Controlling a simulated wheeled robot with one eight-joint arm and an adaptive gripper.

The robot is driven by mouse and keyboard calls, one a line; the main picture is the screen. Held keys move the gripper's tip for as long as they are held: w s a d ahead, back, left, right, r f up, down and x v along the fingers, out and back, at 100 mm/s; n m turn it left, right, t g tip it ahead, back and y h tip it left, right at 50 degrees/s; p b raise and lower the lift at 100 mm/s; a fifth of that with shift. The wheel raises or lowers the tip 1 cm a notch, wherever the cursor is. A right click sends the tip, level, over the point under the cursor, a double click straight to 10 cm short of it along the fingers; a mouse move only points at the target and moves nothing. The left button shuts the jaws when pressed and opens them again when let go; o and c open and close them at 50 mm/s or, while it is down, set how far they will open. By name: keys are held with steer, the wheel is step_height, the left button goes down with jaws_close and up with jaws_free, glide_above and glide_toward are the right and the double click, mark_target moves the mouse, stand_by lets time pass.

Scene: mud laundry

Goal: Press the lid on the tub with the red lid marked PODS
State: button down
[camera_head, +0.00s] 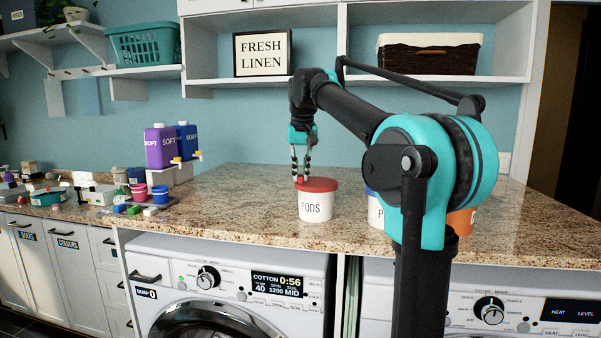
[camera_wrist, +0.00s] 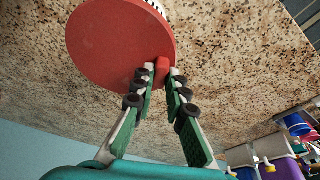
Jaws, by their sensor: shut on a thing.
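The white tub marked PODS (camera_head: 315,207) stands upright on the granite counter. Its round red lid (camera_head: 319,185) lies over the tub's top; I cannot tell whether it is fully seated. The lid also fills the upper left of the wrist view (camera_wrist: 115,42). My gripper (camera_head: 300,176) points down at the lid's left edge. In the wrist view my gripper (camera_wrist: 160,80) is shut on a small red tab (camera_wrist: 162,68) at the lid's rim. The tub's body is mostly hidden behind the lid there.
A white tub with a blue lid (camera_head: 375,209) and an orange tub (camera_head: 460,221) stand to the right, partly behind my arm. Purple (camera_head: 160,149) and blue (camera_head: 187,143) bottles stand on a riser at left. The counter between them and the PODS tub is clear.

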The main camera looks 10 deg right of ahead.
steer(key=c, duration=1)
jaws_free()
steer(key=shift+r, duration=4)
steer(key=shift+c, duration=0.2)
jaws_close()
steer(key=shift+f, duration=0.6)
steer(key=shift+f, duration=0.35)
